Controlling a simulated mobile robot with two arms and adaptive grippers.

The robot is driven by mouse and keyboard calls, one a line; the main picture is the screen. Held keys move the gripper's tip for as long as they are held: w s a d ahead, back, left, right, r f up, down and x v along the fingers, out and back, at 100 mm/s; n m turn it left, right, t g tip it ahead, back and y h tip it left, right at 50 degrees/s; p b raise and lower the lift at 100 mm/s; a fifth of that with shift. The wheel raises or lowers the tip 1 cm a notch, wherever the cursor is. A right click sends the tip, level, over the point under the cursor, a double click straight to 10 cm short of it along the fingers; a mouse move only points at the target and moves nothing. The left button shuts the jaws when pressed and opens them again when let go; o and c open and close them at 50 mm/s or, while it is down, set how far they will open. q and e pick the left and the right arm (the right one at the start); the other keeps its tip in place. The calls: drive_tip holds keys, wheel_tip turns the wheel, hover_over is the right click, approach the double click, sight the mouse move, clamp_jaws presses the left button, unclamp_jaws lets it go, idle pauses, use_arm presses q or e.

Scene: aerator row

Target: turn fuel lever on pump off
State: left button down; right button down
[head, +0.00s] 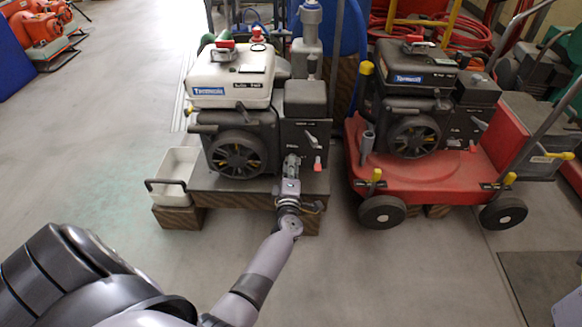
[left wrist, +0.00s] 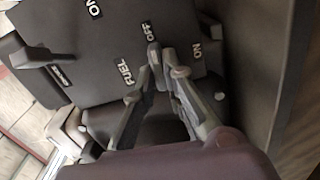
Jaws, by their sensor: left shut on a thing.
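The pump with a white top tank (head: 232,78) and dark engine body stands on a wooden block at centre. Its dark control panel (left wrist: 95,45) carries the words FUEL, OFF and ON in the left wrist view. My left gripper (head: 291,160) reaches the panel's lower front. In the left wrist view, the left gripper (left wrist: 164,62) is shut on the dark fuel lever (left wrist: 149,31), whose end shows beside the word OFF. The fingers hide the rest of the lever. My right gripper is in neither view.
A similar dark engine (head: 415,95) sits on a red wheeled deck (head: 430,180) to the right. A red-tipped control (head: 317,164) is close right of my gripper. The floor in front is clear.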

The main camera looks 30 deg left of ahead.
use_arm(q)
drive_tip(key=shift+f+n, duration=0.1)
drive_tip(key=shift+n, duration=0.5)
drive_tip(key=c, duration=1.7)
unclamp_jaws()
drive_tip(key=shift+o, duration=0.2)
drive_tip(key=v, duration=0.7)
drive_tip(key=shift+s, duration=0.3)
drive_tip(key=shift+d, duration=0.1)
